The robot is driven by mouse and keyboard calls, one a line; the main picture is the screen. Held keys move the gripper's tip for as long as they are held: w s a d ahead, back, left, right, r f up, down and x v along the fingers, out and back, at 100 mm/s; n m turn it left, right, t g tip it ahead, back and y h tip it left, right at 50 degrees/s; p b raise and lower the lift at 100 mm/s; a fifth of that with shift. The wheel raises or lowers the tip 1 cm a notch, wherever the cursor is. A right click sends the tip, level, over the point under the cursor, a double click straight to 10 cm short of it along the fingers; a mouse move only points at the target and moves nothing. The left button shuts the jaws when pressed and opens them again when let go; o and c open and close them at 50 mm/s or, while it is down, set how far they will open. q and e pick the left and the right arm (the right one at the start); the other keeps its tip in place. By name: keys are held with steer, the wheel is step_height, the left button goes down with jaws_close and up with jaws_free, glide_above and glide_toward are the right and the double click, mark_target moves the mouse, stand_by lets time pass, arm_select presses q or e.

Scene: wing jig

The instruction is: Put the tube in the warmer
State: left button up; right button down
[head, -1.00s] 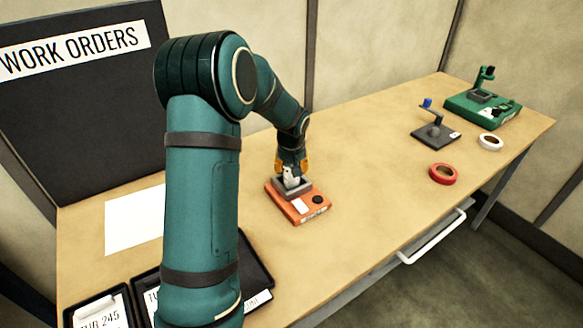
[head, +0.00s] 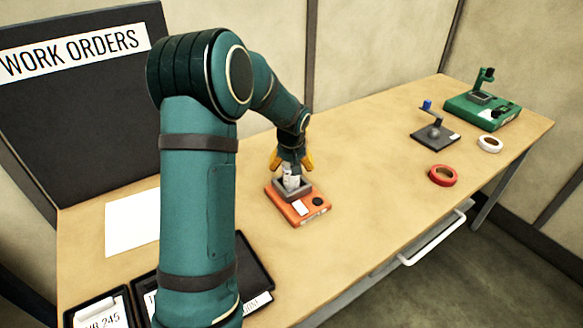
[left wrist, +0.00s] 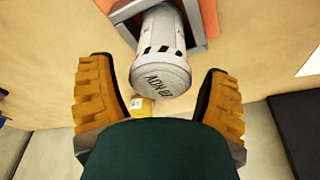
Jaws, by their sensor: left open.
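The tube (head: 291,177) is white and stands in the grey-rimmed well of the orange warmer (head: 300,211). In the left wrist view the tube (left wrist: 162,55) shows its round end with dark lettering and dark marks on its side, inside the warmer's grey frame (left wrist: 124,10). My left gripper (head: 292,163) is just above the warmer. Its orange fingers are spread wide on either side of the tube, apart from it, with nothing held; they also show in the left wrist view (left wrist: 160,90). The tube's lower end is hidden in the well. My right gripper is not in view.
A green device (head: 484,112), a dark stand with a blue tip (head: 435,135), a white ring (head: 490,144) and a red ring (head: 443,176) are at the right.

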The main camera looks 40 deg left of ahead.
arm_select(q)
steer(key=p+v, duration=0.1)
steer(key=v, duration=0.9)
steer(key=shift+s+r+p, duration=0.15)
steer(key=shift+r+p, duration=0.15)
steer(key=shift+d, duration=0.1)
